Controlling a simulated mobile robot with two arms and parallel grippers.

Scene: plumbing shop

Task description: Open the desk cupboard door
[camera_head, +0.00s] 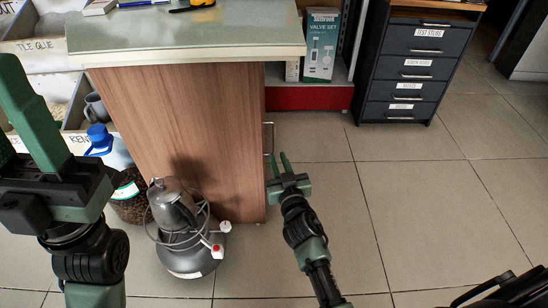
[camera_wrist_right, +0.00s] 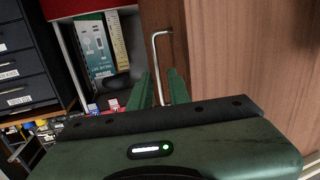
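The desk (camera_head: 185,130) has a wood-grain side and a pale top. The cupboard door is on its right-hand face, seen nearly edge-on in the head view, and no gap shows. Its metal bar handle (camera_head: 269,137) sticks out there; it also shows in the right wrist view (camera_wrist_right: 157,55). My right gripper (camera_head: 279,164) is at the handle's lower end, fingers parted. In the wrist view the bar's lower part runs between the fingers (camera_wrist_right: 164,85); whether they touch it I cannot tell. My left gripper (camera_head: 18,105) is at the left, fingers apart and empty.
A grey metal pot-like device (camera_head: 180,230) with wires stands on the floor at the desk's front. A blue-capped bottle (camera_head: 100,140) is left of the desk. A dark drawer cabinet (camera_head: 415,65) stands at the back right. The tiled floor (camera_head: 400,190) right of the desk is clear.

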